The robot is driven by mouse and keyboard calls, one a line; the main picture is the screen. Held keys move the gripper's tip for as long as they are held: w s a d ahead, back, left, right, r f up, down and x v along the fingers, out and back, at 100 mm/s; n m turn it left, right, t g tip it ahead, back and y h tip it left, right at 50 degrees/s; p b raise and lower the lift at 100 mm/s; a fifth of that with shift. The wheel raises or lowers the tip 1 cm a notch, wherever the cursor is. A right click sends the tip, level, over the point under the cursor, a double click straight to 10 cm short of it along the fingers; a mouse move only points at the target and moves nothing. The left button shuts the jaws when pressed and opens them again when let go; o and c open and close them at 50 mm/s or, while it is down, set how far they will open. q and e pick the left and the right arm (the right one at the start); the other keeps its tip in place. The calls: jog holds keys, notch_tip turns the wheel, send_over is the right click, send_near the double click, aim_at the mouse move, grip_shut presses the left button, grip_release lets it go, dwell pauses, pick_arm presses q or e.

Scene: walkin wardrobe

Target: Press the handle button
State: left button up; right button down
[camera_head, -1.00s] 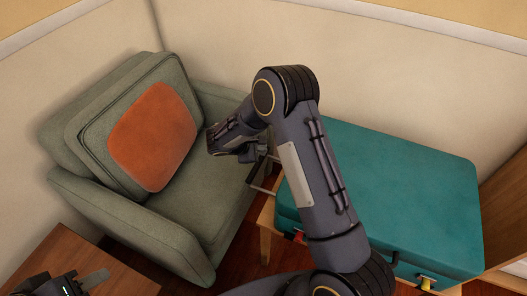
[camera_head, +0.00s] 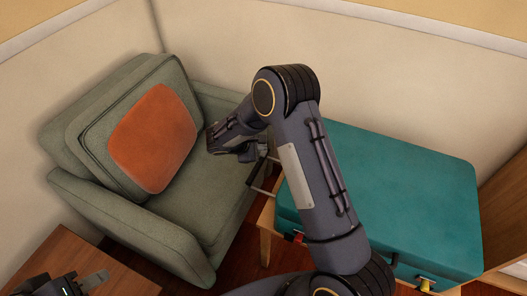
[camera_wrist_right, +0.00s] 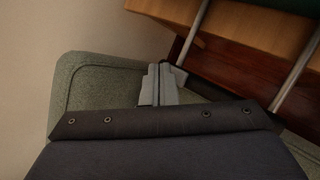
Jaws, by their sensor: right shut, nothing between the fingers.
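A teal suitcase (camera_head: 415,200) lies flat on a wooden bench. Its metal handle (camera_head: 256,188) is drawn out from the left end, towards the armchair. Two handle rods (camera_wrist_right: 197,34) show in the right wrist view. My right gripper (camera_head: 248,152) is near the handle's outer end, shut and empty. The handle button cannot be made out. My left gripper (camera_head: 92,281) is partly in view at the lower left; its opening is unclear.
A green armchair (camera_head: 165,240) with an orange cushion (camera_head: 153,138) stands left of the suitcase, close to my right gripper. A wooden table (camera_head: 70,255) is at the lower left under my left gripper. The wooden bench (camera_head: 266,235) carries the suitcase. Walls close off the back.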

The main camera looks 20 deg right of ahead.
aim_at(261, 155)
jog(key=shift+r, duration=0.1)
jog(key=shift+r+p, duration=1.5)
jog(key=shift+r, duration=1.05)
